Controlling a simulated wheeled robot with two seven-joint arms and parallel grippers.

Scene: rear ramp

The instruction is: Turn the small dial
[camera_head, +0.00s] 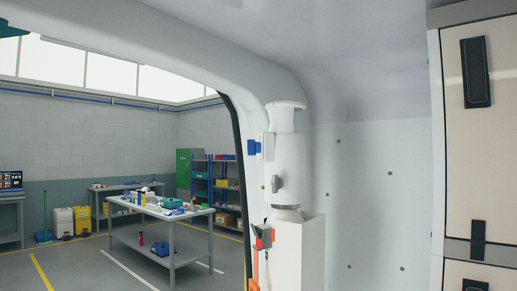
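A white rounded post-like unit (291,165) stands at the edge of the vehicle opening, right of centre. A small grey knob (267,182) sticks out from its front left face. A blue knob (253,147) sits on a square white plate higher up on its left side. I cannot tell for sure which of the two is the small dial, and their markings are too small to read. Neither of my grippers shows in the view, and nothing visible touches either knob.
Below the unit are a white box-shaped housing (300,255) and a red and dark fitting (264,238). Cabinets (480,130) with dark latches stand at the right. Beyond the opening, a workbench (165,222) with tools stands on open floor, near a green cabinet (184,170).

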